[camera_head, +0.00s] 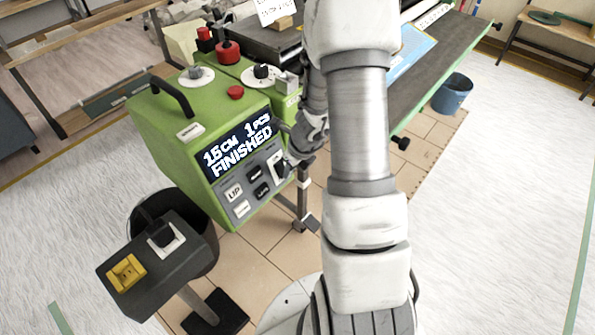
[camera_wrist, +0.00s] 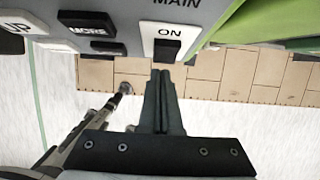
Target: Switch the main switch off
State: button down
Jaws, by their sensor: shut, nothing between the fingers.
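The main switch (camera_wrist: 166,48) is a black rocker on a white plate, with "ON" printed above it and "MAIN" on the panel above that, in the wrist view. My gripper (camera_wrist: 163,73) is shut and empty, with its fingertips just below the rocker; whether they touch it I cannot tell. In the head view my gripper (camera_head: 284,166) is at the right side of the green machine's control panel and covers part of the white switch plate (camera_head: 274,158). The green machine (camera_head: 165,140) has a lit display reading "15CM 1PCS FINISHED".
Other buttons, such as UP (camera_head: 234,192) and MORE (camera_wrist: 88,31), sit left of the switch. A dark box with a yellow switch (camera_head: 126,272) stands on a post in front. A black bin (camera_head: 150,215) is behind it. A blue bucket (camera_head: 452,93) stands at the right.

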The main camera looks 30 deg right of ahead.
jog(key=shift+w+a+f, duration=0.15)
jog(key=shift+w+f, duration=0.05)
jog(key=shift+w, duration=0.15)
jog(key=shift+w+f, duration=0.2)
jog(key=shift+r, duration=0.15)
jog(key=shift+r+p, duration=0.65)
jog(key=shift+r, duration=0.05)
